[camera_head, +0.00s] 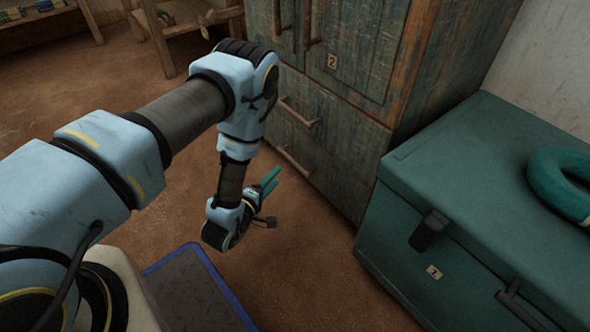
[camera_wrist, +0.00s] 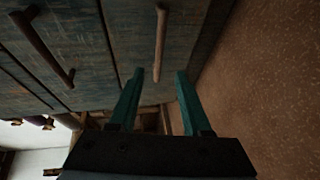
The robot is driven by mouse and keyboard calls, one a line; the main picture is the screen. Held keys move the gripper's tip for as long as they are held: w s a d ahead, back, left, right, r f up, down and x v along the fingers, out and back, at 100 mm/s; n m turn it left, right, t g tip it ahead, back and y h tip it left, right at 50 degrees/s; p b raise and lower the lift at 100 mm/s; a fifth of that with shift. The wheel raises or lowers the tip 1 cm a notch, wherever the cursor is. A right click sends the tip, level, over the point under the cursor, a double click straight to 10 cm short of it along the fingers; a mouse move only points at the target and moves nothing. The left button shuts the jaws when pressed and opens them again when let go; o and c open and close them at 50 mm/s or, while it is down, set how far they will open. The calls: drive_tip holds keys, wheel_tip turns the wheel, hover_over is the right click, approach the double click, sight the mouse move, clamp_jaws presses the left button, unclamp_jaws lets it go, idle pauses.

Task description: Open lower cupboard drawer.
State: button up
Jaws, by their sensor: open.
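The cupboard (camera_head: 345,130) is weathered blue-grey and brown wood, with two drawers below its doors. The lower drawer (camera_head: 318,175) is shut flush, with a brown bar handle (camera_head: 294,161) across its front. In the wrist view, turned on its side, this handle (camera_wrist: 160,42) appears beyond and in line with the gap between my fingers. My gripper (camera_head: 272,180) has teal fingers, open and empty, pointing at the cupboard low over the floor. It stands a short way in front of the lower handle, apart from it. Both fingers (camera_wrist: 159,73) show in the wrist view.
The upper drawer handle (camera_head: 299,112) is just above, and also shows in the wrist view (camera_wrist: 43,50). A green chest (camera_head: 470,190) with a teal ring (camera_head: 560,182) on it stands right of the cupboard. Floor before the drawers is clear.

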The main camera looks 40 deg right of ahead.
sight(292, 159)
drive_tip(key=b+x, duration=0.4)
drive_tip(key=x, duration=0.6)
drive_tip(key=shift+w+d, duration=0.1)
drive_tip(key=shift+d, duration=0.25)
clamp_jaws()
idle(1.0)
